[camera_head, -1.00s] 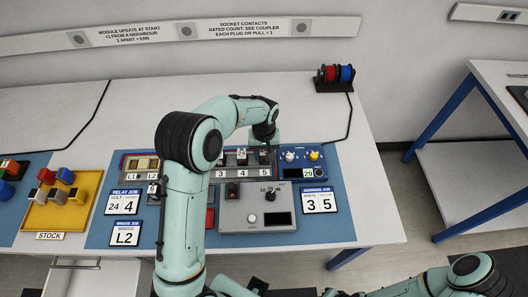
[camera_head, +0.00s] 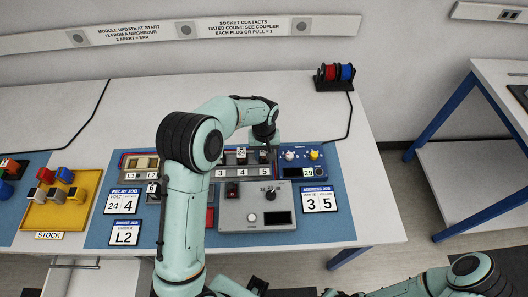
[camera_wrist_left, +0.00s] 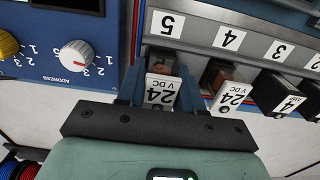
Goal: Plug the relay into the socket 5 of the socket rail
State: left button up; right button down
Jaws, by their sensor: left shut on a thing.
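My left gripper (camera_wrist_left: 160,92) is shut on a relay (camera_wrist_left: 161,90) with a clear case and a "24 V DC" label. The relay also shows in the head view (camera_head: 264,157). It stands in line with the "5" label (camera_wrist_left: 167,25) of the socket rail (camera_wrist_left: 205,38), at the rail's end position. I cannot tell how deep it sits in socket 5, because its base is hidden. A second "24 V DC" relay (camera_wrist_left: 232,93) stands beside it at position 4. My right gripper is not in view.
Dark modules, one marked "4 AMP" (camera_wrist_left: 290,101), stand at the lower positions. A blue address panel with knobs (camera_wrist_left: 75,55) adjoins the rail. The yellow stock tray (camera_head: 49,215) is at the left, the job cards (camera_head: 318,200) in front.

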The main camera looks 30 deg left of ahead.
pick_arm(q)
jog(key=shift+f, duration=0.4)
dwell(0.4)
